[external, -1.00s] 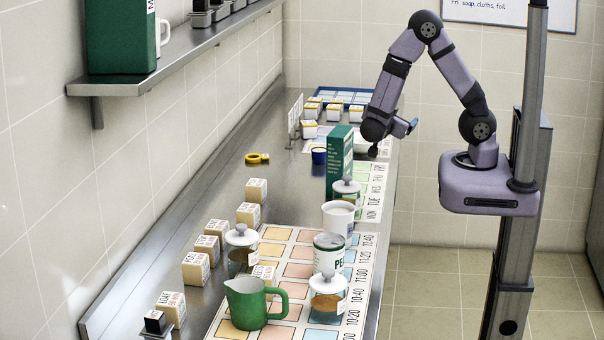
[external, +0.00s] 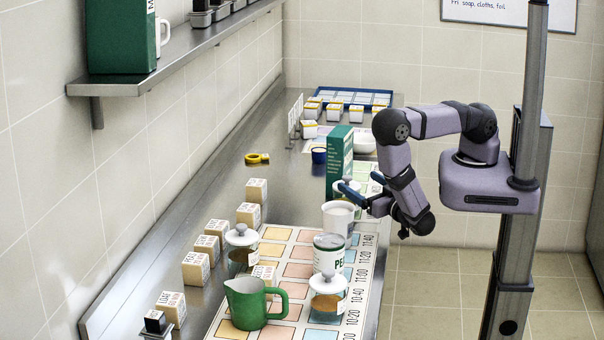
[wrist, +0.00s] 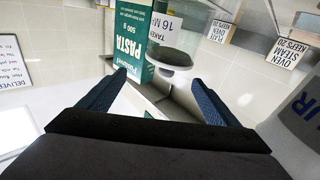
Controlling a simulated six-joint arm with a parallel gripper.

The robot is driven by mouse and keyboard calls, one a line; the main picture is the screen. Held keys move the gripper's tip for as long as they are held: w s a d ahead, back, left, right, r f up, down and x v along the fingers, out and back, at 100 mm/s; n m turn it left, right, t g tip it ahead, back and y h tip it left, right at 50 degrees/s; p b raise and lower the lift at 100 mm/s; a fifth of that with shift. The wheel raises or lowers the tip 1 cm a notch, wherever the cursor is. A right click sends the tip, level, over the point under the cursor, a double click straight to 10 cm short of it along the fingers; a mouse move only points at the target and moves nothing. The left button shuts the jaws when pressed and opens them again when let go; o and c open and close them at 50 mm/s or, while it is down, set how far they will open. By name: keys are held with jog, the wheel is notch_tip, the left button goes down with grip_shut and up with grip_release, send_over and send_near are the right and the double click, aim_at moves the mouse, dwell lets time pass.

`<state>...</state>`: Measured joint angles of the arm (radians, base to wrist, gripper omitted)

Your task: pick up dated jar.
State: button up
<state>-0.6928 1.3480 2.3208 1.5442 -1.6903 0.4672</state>
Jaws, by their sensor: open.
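The dated jar (wrist: 184,42) shows upside down in the wrist view, with a grey knobbed lid and a white label reading "TAKEN 16 M…". It stands beside the green pasta box (wrist: 136,40). In the external view it is mostly hidden behind my gripper, beside the same box (external: 339,158). My gripper (external: 346,189) is open and empty, reaching in from the right at about lid height. In the wrist view its two blue fingers (wrist: 160,79) are spread, with the jar beyond their tips. No contact with the jar is visible.
A white cup (external: 338,217) stands just in front of my gripper. A white tin (external: 328,254), two other lidded jars (external: 241,247) (external: 328,296) and a green jug (external: 252,304) stand nearer. Wooden blocks (external: 196,268) line the left.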

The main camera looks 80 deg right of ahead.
aim_at(346, 200)
jog(key=f+y, duration=0.1)
jog(key=s+f+t+y, duration=0.1)
jog(key=a+f+n+y, duration=0.1)
jog(key=f, duration=0.1)
jog(key=shift+s+a+f+p, duration=0.1)
jog(key=shift+s+p, duration=0.1)
jog(key=shift+p, duration=0.1)
jog(key=shift+w, duration=0.15)
jog(key=shift+x, duration=2.4)
jog(key=c, duration=2)
jog(key=shift+r, duration=0.25)
